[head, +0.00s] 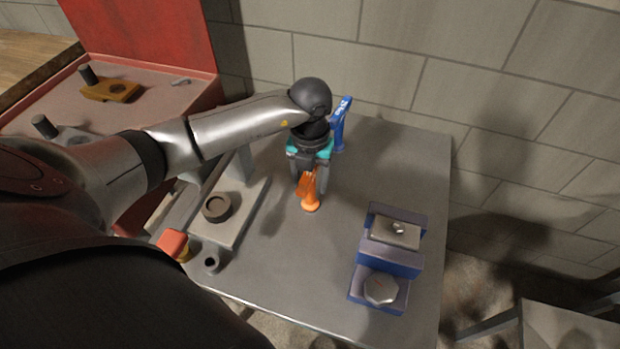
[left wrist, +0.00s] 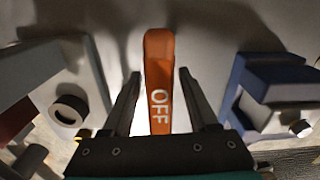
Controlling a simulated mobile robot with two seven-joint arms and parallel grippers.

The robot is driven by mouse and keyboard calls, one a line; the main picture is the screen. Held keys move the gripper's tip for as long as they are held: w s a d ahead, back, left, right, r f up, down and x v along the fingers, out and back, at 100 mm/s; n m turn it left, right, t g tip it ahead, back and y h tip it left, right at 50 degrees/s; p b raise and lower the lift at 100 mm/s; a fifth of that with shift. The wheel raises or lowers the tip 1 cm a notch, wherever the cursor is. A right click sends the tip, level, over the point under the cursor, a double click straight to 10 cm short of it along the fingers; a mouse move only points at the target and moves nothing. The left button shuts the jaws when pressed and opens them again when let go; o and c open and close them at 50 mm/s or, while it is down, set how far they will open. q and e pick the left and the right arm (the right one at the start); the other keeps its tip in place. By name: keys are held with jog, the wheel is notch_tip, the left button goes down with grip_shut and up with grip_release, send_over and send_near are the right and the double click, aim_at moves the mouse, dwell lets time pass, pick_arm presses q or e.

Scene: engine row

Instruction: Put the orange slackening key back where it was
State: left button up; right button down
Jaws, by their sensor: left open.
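The orange key (head: 311,194) stands on the grey metal table, just below my left gripper (head: 310,188) in the head view. In the left wrist view the orange key (left wrist: 159,80) has "OFF" in white letters and lies between the two fingers of my left gripper (left wrist: 160,88). The fingers are apart, with a gap on each side of the key. A blue key-like piece (head: 340,125) with white lettering stands behind the gripper, near the wall. My right gripper is not in view.
A blue two-step holder (head: 390,255) with metal blocks stands at the right of the table (head: 420,170). A grey plate with a dark ring (head: 217,208) and a red-orange block (head: 173,243) are at the left. A red panel and bench are beyond.

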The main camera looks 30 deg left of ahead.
pick_arm(q)
notch_tip(320, 180, up, 12)
jog(key=shift+r+p, duration=0.1)
jog(key=shift+p, duration=0.2)
dwell(0.6)
